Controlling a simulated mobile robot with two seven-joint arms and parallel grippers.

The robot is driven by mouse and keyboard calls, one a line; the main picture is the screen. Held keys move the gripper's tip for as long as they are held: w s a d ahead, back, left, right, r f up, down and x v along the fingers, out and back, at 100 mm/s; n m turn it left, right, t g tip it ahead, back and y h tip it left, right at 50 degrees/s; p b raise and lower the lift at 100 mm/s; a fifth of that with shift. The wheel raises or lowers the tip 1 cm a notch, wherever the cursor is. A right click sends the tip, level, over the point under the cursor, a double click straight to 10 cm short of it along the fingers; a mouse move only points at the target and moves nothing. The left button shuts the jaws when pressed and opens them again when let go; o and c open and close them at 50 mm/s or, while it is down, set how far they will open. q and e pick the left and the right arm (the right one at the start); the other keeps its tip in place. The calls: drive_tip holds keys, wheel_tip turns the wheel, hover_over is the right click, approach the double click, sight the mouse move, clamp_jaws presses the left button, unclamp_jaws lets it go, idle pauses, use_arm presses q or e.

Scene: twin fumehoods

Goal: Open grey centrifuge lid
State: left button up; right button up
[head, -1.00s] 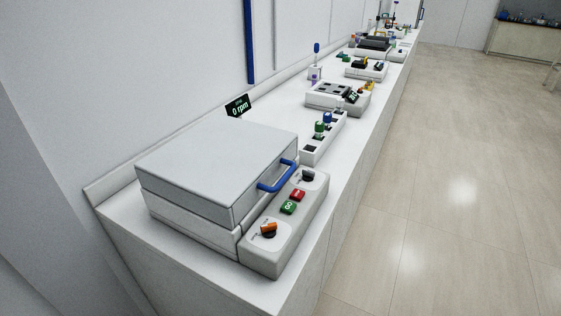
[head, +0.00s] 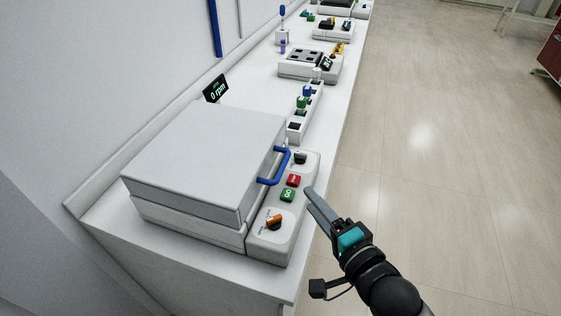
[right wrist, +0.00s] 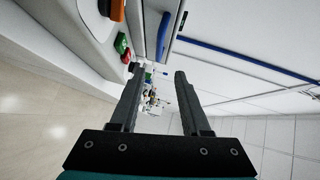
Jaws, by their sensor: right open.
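The grey centrifuge (head: 190,215) stands on the white bench with its flat lid (head: 205,150) shut. A blue handle (head: 284,165) sticks out from the lid's right side. In the right wrist view the blue handle (right wrist: 163,36) shows at the top, ahead of the fingers. My right gripper (head: 312,195) is open and empty, just right of the control panel (head: 290,215) and apart from the handle. It also shows in the right wrist view (right wrist: 159,75) with its fingers spread. My left gripper is not in view.
The panel carries an orange knob (head: 274,222), a green button (head: 288,195), a red button (head: 293,181) and a black knob (head: 300,158). Behind it are a tube rack (head: 295,127) and a 0 rpm display (head: 216,88). The floor (head: 440,180) to the right is clear.

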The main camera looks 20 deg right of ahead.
sight(282, 164)
drive_tip(key=x, duration=1.4)
drive_tip(key=shift+w+a+f+b, duration=0.1)
drive_tip(key=shift+w+f+b, duration=0.05)
drive_tip(key=shift+w+b, duration=0.2)
drive_tip(key=shift+s, duration=0.1)
drive_tip(key=shift+c, duration=0.4)
clamp_jaws()
idle(0.4)
